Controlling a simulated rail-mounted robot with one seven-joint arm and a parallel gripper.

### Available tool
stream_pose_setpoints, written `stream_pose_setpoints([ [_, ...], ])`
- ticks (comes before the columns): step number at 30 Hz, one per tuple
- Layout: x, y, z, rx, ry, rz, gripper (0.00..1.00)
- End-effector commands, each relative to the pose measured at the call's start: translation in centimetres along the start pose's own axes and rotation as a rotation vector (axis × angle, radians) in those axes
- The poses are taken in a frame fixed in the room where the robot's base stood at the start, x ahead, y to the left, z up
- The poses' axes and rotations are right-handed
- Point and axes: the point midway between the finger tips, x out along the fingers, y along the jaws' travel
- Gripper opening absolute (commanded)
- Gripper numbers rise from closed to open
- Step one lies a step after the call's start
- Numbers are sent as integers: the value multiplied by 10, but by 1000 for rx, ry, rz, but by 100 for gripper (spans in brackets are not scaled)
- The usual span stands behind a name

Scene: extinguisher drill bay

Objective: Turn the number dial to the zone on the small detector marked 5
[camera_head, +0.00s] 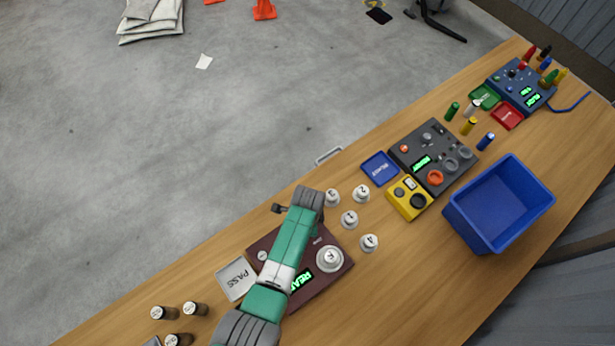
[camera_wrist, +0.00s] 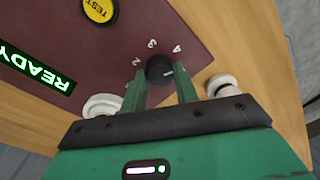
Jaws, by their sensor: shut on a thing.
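A maroon panel (camera_head: 327,280) with a lit green READY display lies on the bench under my arm; it also shows in the wrist view (camera_wrist: 105,45). The black number dial (camera_wrist: 159,68) sits near the panel's edge, with 2, 3 and 4 visible around it. A pale mark on it points right, below the 4. My gripper (camera_wrist: 160,85) is shut on the dial, one finger on each side. In the head view my arm hides dial and fingertips.
A larger white detector (camera_head: 329,258) sits on the panel. A yellow TEST button (camera_wrist: 98,9) is on it too. A PASS tray (camera_head: 236,278) is at its left. A yellow box (camera_head: 409,197), a dark grey panel (camera_head: 433,155) and a blue bin (camera_head: 476,222) stand to the right.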

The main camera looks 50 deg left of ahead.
Motion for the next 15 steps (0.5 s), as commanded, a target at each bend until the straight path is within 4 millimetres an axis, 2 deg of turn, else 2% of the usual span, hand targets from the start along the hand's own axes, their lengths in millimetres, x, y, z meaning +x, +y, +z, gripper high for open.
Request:
stream_pose_setpoints([
  [15, 0, 0, 1, 447, 21, 0, 7],
])
